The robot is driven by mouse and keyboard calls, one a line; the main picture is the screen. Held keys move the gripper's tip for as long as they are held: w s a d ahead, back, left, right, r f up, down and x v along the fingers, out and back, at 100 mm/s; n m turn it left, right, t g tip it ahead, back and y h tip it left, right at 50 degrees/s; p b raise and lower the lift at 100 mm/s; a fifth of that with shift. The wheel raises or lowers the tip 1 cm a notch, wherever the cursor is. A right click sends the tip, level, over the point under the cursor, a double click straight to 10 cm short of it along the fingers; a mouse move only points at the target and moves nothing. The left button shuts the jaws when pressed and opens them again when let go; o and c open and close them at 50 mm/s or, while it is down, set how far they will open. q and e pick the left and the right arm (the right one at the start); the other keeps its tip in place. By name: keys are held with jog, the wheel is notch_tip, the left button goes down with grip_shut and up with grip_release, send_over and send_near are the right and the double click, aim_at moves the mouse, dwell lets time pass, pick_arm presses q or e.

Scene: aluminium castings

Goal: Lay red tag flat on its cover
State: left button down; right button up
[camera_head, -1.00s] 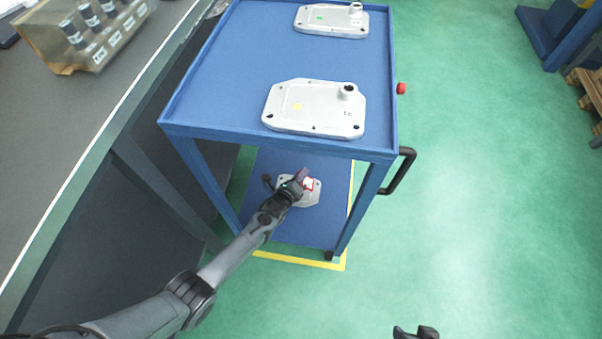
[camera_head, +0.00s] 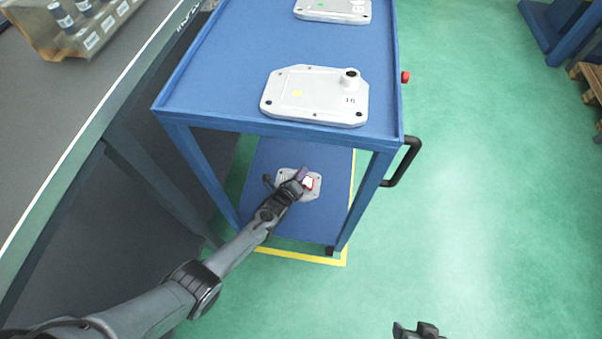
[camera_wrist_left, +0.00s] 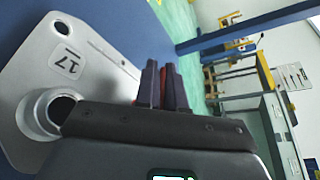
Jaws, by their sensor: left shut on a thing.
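The red tag (camera_head: 309,183), red-edged with a white face, shows at my left gripper (camera_head: 303,177) over a grey cast cover (camera_head: 286,174) on the trolley's lower shelf. My left gripper is shut on the tag; a strip of red shows between its dark fingers (camera_wrist_left: 162,86) in the left wrist view. The cover (camera_wrist_left: 95,52) there bears a label 17 and a round boss beside the gripper. I cannot tell whether the tag touches the cover. My right gripper (camera_head: 415,331) shows only partly at the bottom edge, away from the trolley; its opening is unclear.
The blue trolley's top shelf (camera_head: 240,70) overhangs the lower shelf. It carries two more covers, one near (camera_head: 315,96) and one far (camera_head: 334,10). A black handle (camera_head: 404,163) is at its right.

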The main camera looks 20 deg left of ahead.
pick_arm(q)
jog(key=c, duration=1.1)
grip_release()
jog(key=shift+c, duration=0.2)
jog(key=shift+s+r+p, duration=0.25)
jog(key=shift+s+p, duration=0.15)
jog(key=shift+p, duration=0.1)
jog(key=p+v, duration=0.6)
jog(key=v, duration=0.2)
jog(key=shift+s+a+r, duration=0.1)
jog(key=shift+s, duration=0.15)
jog(key=shift+s+p, duration=0.55)
jog(key=shift+s, duration=0.2)
jog(key=shift+r, duration=0.15)
